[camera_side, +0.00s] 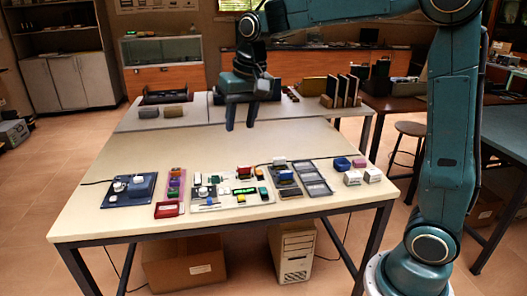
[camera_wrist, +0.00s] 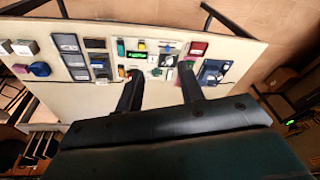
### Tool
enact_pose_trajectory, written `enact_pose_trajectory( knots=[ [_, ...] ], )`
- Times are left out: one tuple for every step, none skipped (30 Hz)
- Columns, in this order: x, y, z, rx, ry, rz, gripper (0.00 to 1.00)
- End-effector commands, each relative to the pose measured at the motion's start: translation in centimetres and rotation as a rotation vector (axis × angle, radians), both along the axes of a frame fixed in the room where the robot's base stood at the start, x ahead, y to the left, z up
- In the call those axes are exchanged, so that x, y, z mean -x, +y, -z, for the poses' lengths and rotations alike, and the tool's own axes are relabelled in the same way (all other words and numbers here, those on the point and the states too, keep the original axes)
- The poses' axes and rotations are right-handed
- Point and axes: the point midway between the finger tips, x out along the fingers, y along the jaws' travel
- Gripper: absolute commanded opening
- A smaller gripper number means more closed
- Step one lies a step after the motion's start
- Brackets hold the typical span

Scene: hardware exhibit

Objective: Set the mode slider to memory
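A light grey control panel (camera_side: 230,203) lies on the pale table, with a lit green display (camera_side: 244,191), knobs and several coloured buttons. The panel also shows in the wrist view (camera_wrist: 148,58), upside down. The mode slider is too small to pick out for sure among its controls, and its labels cannot be read. My gripper (camera_side: 240,128) hangs above the table, behind the panel and apart from it, fingers pointing down. Its two fingers stand apart with nothing between them. In the wrist view my gripper (camera_wrist: 161,72) shows the same gap, with part of the panel beyond it.
Left of the panel are a blue board (camera_side: 130,190) with white knobs and a red tray (camera_side: 168,210). Right are a grey compartment tray (camera_side: 312,178), a blue piece (camera_side: 342,163) and white cubes (camera_side: 372,174). The table behind the panel is clear.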

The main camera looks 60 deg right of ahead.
Motion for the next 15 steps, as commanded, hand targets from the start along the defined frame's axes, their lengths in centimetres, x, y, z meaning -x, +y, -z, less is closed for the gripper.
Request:
enact_pose_trajectory(
  knots=[
    [-1.2, -0.2, 0.6, -0.004, 0.014, 0.017, 0.38],
    [-1.9, -0.3, 0.9, -0.007, 0.02, 0.027, 0.38],
    [-2.7, -0.4, 1.4, -0.01, 0.029, 0.041, 0.38],
    [-3.3, -0.5, 1.7, -0.012, 0.037, 0.052, 0.38],
    [-3.9, -0.6, 2.1, -0.014, 0.042, 0.063, 0.38],
    [-4.7, -0.7, 2.6, -0.017, 0.051, 0.076, 0.38],
    [-5.3, -0.8, 3.0, -0.019, 0.058, 0.087, 0.38],
    [-5.9, -0.9, 3.4, -0.021, 0.063, 0.098, 0.38],
    [-6.7, -1.0, 4.0, -0.023, 0.072, 0.111, 0.38],
    [-7.3, -1.1, 4.4, -0.025, 0.08, 0.122, 0.38],
    [-7.8, -1.3, 4.9, -0.027, 0.087, 0.133, 0.38],
    [-8.6, -1.4, 5.5, -0.029, 0.096, 0.146, 0.38],
    [-9.1, -1.5, 6.0, -0.031, 0.101, 0.157, 0.38],
    [-9.7, -1.6, 6.5, -0.033, 0.107, 0.168, 0.38],
    [-10.4, -1.7, 7.2, -0.034, 0.116, 0.181, 0.38]
  ],
)
